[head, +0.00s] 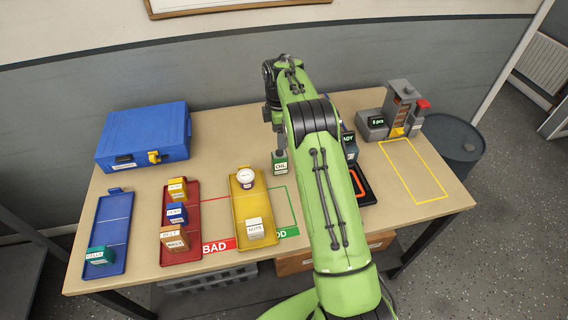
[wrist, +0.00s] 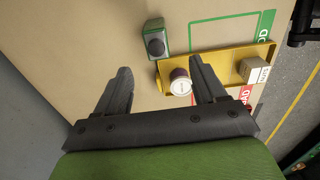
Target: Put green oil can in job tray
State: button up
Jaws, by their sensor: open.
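The green oil can (head: 280,163), labelled OIL with a dark cap, stands upright on the table just right of the yellow tray (head: 238,212). In the wrist view the can (wrist: 153,40) is beyond my open, empty fingertips (wrist: 160,68), apart from them. The yellow tray (wrist: 216,60) holds a white-lidded round tub (head: 246,178) and a white NUTS box (head: 255,228). A red tray (head: 193,255) and a blue tray (head: 122,208) stand to its left. No tray shows a job label, so I cannot tell which is the job tray. My arm hides part of the table.
A blue case (head: 145,137) stands at the back left. Several small boxes sit in the red tray, and a green box (head: 100,255) in the blue tray. A grey machine (head: 400,110) stands back right, behind a yellow-outlined clear area (head: 412,170).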

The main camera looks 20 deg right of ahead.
aim_at(279, 156)
jog(key=f, duration=0.7)
jog(key=f+b, duration=0.1)
jog(key=f, duration=0.3)
jog(key=shift+w+d+f, duration=0.1)
jog(key=shift+w+f, duration=0.1)
jog(key=shift+w, duration=0.1)
jog(key=shift+r, duration=0.1)
jog(key=c, duration=1.3)
notch_tip(279, 156, up, 10)
jog(key=shift+p, duration=0.6)
